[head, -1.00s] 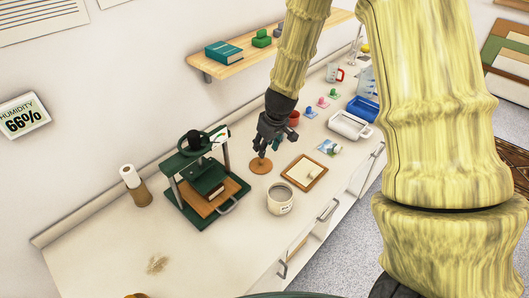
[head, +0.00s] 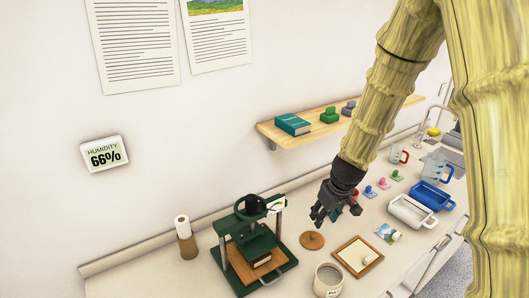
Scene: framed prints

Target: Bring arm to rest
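My arm reaches down from the upper right in the head view. My dark gripper (head: 322,221) hangs over the counter (head: 185,283), pointing down, with its fingers apart. I see nothing held between them. A round brown wooden disc (head: 311,241) lies just below and left of the fingertips. The fingers look a little above the counter, but the exact gap is hard to tell. The gripper covers part of a red object behind it.
A green press (head: 250,240) stands left of my gripper. A pot (head: 328,281) and framed board (head: 358,256) lie nearer. White (head: 412,211) and blue (head: 431,196) trays are at right. A wall shelf (head: 335,125) hangs behind the arm. The counter's left front is clear.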

